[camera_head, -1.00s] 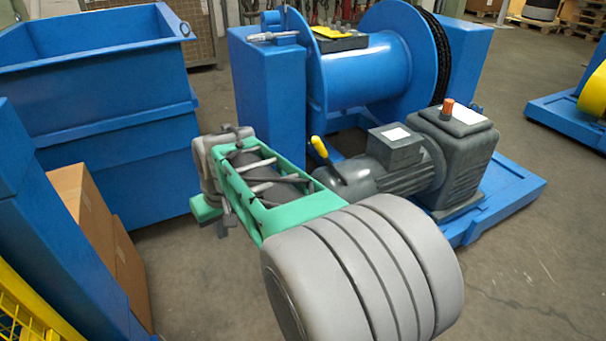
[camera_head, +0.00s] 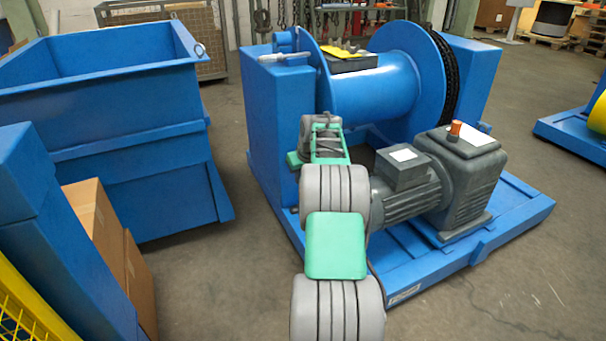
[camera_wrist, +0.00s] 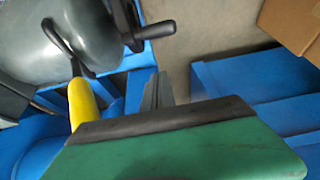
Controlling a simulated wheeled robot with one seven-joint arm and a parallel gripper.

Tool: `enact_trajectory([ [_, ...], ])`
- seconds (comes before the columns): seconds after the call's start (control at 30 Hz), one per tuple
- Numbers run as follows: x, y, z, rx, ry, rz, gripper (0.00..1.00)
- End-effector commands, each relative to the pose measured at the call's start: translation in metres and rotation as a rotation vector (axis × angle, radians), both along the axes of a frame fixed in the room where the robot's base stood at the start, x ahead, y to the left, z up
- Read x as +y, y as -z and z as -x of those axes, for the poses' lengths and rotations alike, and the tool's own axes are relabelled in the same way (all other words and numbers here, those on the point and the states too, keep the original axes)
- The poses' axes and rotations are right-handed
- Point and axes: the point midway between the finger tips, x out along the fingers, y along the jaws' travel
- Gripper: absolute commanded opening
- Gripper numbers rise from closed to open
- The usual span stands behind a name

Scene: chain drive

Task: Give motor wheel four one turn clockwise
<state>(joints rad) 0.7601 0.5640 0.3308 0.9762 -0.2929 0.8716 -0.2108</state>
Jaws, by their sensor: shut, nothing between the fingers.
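The grey finned motor (camera_head: 410,205) sits on the blue base, right of my arm in the head view. Its near end is hidden behind my arm. In the wrist view the rounded grey motor end (camera_wrist: 60,35) is at the upper left, with a dark wheel or crank part with a handle (camera_wrist: 155,31) at its right edge. A number on it cannot be read. A lever with a yellow grip (camera_wrist: 83,103) stands below it, close to my gripper. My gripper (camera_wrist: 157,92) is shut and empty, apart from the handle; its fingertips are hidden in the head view.
The blue winch drum (camera_head: 375,95) stands behind the motor. An open blue bin (camera_head: 110,130) is at the left, with cardboard boxes (camera_head: 115,250) in front.

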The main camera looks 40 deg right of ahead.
Motion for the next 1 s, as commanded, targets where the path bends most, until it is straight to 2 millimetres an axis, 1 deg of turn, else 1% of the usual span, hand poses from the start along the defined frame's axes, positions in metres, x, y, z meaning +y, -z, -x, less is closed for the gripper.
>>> enact_trajectory([
  [0.03,-0.001,0.015,-0.005,0.002,-0.001,-0.001,0.00],
  [0.2,-0.004,0.049,-0.019,0.002,-0.002,-0.002,0.00],
  [0.5,-0.011,0.097,-0.040,0.001,-0.001,0.000,0.00],
  [0.53,-0.012,0.100,-0.041,0.000,-0.001,0.000,0.00],
  [0.57,-0.011,0.096,-0.036,-0.002,0.001,0.003,0.00],
  [0.8,-0.003,0.098,-0.009,-0.001,-0.001,0.002,0.00],
  [0.9,-0.001,0.098,-0.003,0.000,0.000,0.000,0.00],
  [1.0,0.000,0.097,-0.002,0.000,0.000,0.000,0.00],
])
